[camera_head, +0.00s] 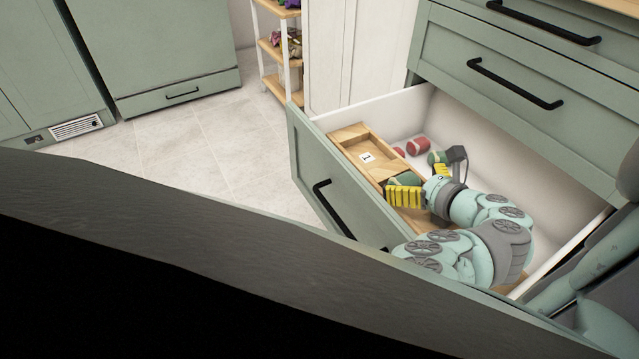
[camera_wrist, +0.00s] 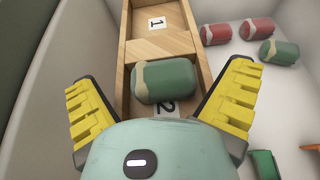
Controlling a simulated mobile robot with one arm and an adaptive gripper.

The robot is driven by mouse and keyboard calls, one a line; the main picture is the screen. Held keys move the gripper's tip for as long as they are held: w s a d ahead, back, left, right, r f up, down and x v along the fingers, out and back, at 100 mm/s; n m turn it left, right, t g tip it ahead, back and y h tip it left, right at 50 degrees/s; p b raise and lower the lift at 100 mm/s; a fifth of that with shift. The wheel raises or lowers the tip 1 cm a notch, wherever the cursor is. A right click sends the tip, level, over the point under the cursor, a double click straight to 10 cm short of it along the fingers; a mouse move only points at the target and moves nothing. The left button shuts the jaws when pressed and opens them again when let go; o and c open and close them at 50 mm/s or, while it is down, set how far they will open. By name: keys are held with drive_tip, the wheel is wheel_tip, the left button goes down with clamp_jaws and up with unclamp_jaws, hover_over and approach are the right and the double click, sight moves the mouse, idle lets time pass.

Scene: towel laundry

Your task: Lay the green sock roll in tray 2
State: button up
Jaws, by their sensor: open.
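A green sock roll (camera_wrist: 165,82) with a beige band at its left end lies in the wooden tray, in the compartment marked 2 (camera_wrist: 166,107), close to the divider. It also shows in the head view (camera_head: 399,181), partly hidden by a finger. My gripper (camera_wrist: 162,108) is open, with one yellow finger pad on each side of the tray compartment. Both pads look apart from the roll. The gripper body hides the near part of compartment 2. In the head view my gripper (camera_head: 423,184) is down inside the drawer.
Compartment 1 (camera_head: 361,153) is empty. Two red rolls (camera_wrist: 214,34) (camera_wrist: 257,28) and another green roll (camera_wrist: 279,52) lie on the drawer floor right of the tray. A green item (camera_wrist: 266,165) is nearer. The open drawer's walls (camera_head: 380,112) surround my gripper.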

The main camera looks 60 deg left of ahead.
drive_tip(key=shift+s+f, duration=0.45)
drive_tip(key=shift+f, duration=0.2)
drive_tip(key=shift+r, duration=0.2)
drive_tip(key=shift+s+d+r+p, duration=0.3)
drive_tip(key=shift+d+r+p, duration=0.1)
drive_tip(key=shift+d+r, duration=0.1)
drive_tip(key=shift+s+d+r+p, duration=0.25)
drive_tip(key=shift+d+r+p, duration=0.1)
drive_tip(key=shift+d+r, duration=0.15)
drive_tip(key=p+v, duration=0.1)
drive_tip(key=v, duration=0.1)
drive_tip(key=p+v, duration=0.2)
drive_tip(key=v, duration=0.1)
drive_tip(key=p+v, duration=0.1)
drive_tip(key=v, duration=0.1)
drive_tip(key=shift+w+d+r, duration=0.1)
drive_tip(key=shift+w+r, duration=0.3)
drive_tip(key=shift+r, duration=0.1)
drive_tip(key=p+v, duration=0.2)
drive_tip(key=shift+d+f+p, duration=0.15)
drive_tip(key=shift+d+p, duration=0.05)
drive_tip(key=shift+p, duration=0.1)
